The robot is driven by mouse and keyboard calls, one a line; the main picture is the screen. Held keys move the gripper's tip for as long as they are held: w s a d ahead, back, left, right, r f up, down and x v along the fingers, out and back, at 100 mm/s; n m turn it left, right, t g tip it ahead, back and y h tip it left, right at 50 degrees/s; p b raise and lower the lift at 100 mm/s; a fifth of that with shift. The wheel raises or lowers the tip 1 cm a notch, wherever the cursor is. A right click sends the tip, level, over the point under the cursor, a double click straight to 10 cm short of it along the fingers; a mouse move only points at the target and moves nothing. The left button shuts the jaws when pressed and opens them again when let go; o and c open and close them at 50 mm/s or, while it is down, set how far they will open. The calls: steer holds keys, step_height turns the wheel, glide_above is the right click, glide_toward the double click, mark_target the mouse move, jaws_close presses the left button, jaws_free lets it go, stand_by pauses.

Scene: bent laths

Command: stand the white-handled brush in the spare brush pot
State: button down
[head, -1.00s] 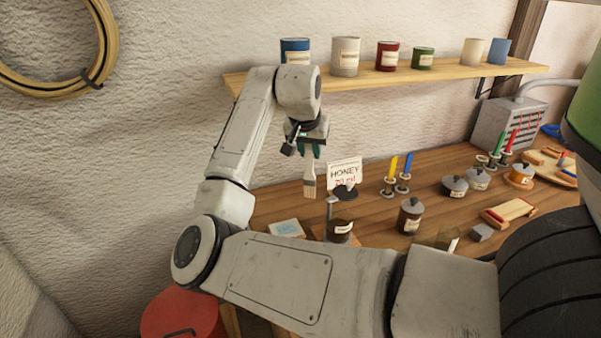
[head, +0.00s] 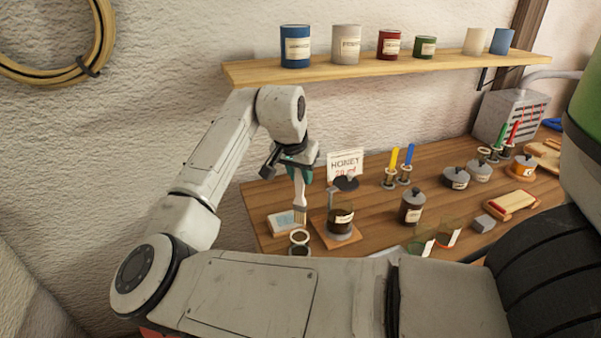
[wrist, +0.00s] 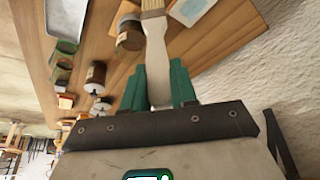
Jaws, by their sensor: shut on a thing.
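My gripper (head: 300,165) points down and is shut on the white-handled brush (head: 300,188). The brush hangs upright with its pale bristles at the bottom. In the wrist view, the teal fingers (wrist: 160,88) hold the white handle (wrist: 157,60), and the bristles are cut off by the top edge. An empty pot with a pale ring rim (head: 300,235), which looks like the spare brush pot, stands at the table's near left edge. The bristles appear just above its rim in the head view; I cannot tell the exact gap. My arm hides the pot's lower part.
A dark labelled jar (head: 341,217) on a wooden board stands right of the pot. A white-and-blue card (head: 283,222) lies to the left. A honey sign (head: 345,166) stands behind. Holders with yellow and blue sticks (head: 398,168) stand farther right. A shelf (head: 380,70) runs above.

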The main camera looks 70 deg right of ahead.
mark_target(299, 196)
steer(key=shift+f+b, duration=1.4)
steer(key=shift+f, duration=0.3)
steer(key=shift+f+b, duration=1.25)
steer(key=shift+f, duration=1.5)
steer(key=c, duration=0.8)
jaws_free()
steer(key=v, duration=1)
steer(key=shift+a+r+b, duration=0.2)
steer(key=shift+r+b, duration=0.15)
steer(key=shift+b, duration=0.1)
